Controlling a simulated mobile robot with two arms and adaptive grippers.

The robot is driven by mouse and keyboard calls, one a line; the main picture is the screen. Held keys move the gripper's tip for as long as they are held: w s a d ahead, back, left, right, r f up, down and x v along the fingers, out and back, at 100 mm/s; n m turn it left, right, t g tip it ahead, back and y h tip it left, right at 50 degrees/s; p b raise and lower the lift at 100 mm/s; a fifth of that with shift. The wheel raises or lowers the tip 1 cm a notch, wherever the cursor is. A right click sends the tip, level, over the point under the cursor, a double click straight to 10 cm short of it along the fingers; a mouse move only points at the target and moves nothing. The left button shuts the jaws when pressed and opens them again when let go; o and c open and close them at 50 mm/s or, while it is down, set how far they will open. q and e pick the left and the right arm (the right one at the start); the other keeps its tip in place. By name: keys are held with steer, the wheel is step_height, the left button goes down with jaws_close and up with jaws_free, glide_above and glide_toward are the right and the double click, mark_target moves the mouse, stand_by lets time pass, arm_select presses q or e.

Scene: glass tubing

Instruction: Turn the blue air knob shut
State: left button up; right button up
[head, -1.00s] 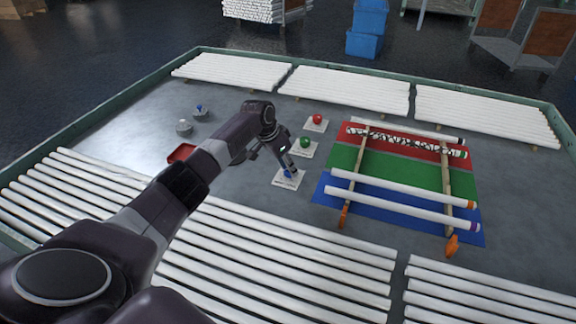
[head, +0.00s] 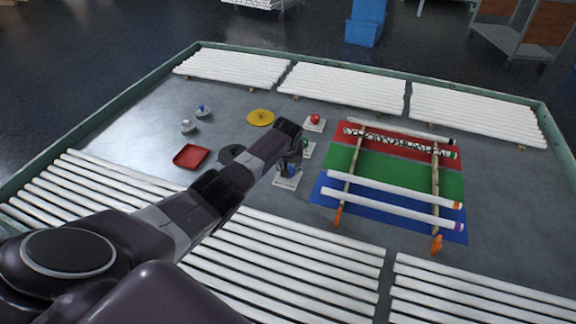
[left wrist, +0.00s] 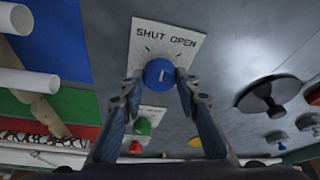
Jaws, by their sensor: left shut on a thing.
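The blue knob (left wrist: 159,73) sits on a white plate (left wrist: 175,38) marked SHUT and OPEN in the left wrist view. Its white mark stands close to upright in that view, pointing between the two words. My left gripper (left wrist: 160,82) is shut on the knob, one finger on each side. In the head view my left gripper (head: 289,169) is down over the white plate (head: 286,182), and the arm and fingers hide most of the knob. My right gripper is in neither view.
A green knob (left wrist: 141,126) and a red knob (head: 314,119) stand on their own plates behind the blue one. Glass tubes (head: 390,208) lie on wooden rails at the right. A red tray (head: 190,156) and yellow disc (head: 260,117) are at the left.

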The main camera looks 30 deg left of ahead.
arm_select(q)
steer(key=shift+w+d+n+y+b, duration=0.15)
steer(key=shift+n+y+b, duration=0.2)
steer(key=shift+n, duration=0.65)
steer(key=shift+f+n+g+y+b, duration=0.2)
steer(key=shift+n+g+b, duration=0.3)
steer(key=shift+n, duration=0.4)
steer(key=n+b, duration=0.2)
steer(key=b, duration=0.1)
steer(key=shift+n+g+y, duration=0.3)
steer(key=shift+n+y, duration=0.05)
steer(key=shift+n, duration=0.05)
steer(key=shift+r+n+g+b, duration=0.3)
steer(key=shift+n+b, duration=0.4)
steer(key=shift+b, duration=0.3)
steer(key=o, duration=1.2)
steer(key=shift+c, duration=0.2)
steer(key=shift+r, duration=0.1)
